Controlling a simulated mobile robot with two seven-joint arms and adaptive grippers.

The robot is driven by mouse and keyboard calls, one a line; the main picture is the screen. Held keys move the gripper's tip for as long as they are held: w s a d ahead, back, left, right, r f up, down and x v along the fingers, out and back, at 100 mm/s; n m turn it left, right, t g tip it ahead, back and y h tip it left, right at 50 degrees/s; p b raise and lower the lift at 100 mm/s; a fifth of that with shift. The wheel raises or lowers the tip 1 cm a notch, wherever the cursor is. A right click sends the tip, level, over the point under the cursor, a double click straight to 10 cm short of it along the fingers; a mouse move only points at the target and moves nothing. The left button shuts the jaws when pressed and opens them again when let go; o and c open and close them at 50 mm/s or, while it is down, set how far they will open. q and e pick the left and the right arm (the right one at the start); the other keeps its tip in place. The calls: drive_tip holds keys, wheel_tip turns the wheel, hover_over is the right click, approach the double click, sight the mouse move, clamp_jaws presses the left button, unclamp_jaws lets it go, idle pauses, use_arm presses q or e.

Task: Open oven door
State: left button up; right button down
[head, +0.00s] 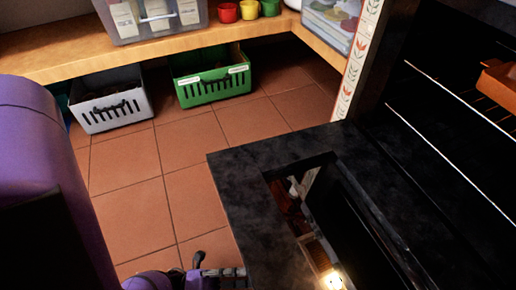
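The oven door (237,185) is a black slab with a glass window (312,215) that reflects a bright light. It stands well open, extending out from the oven over the tiled floor. The dark oven cavity (440,130) shows at the right with thin metal racks. My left gripper (218,272) is at the bottom edge of the head view, close beside the door's left edge. It is only partly in view, and I cannot tell whether it touches the door or how its fingers stand. My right gripper is out of view.
A green basket (212,84) and a white basket (111,104) stand on the floor under a wooden shelf (60,52). The shelf bears a clear bin (150,22) and coloured cups (248,10). A brown object (498,84) is inside the oven. Tiled floor (165,150) left of the door is clear.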

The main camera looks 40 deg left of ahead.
use_arm(q)
drive_tip(key=s+a, duration=0.5)
drive_tip(key=a, duration=0.1)
drive_tip(key=shift+s+a, duration=0.3)
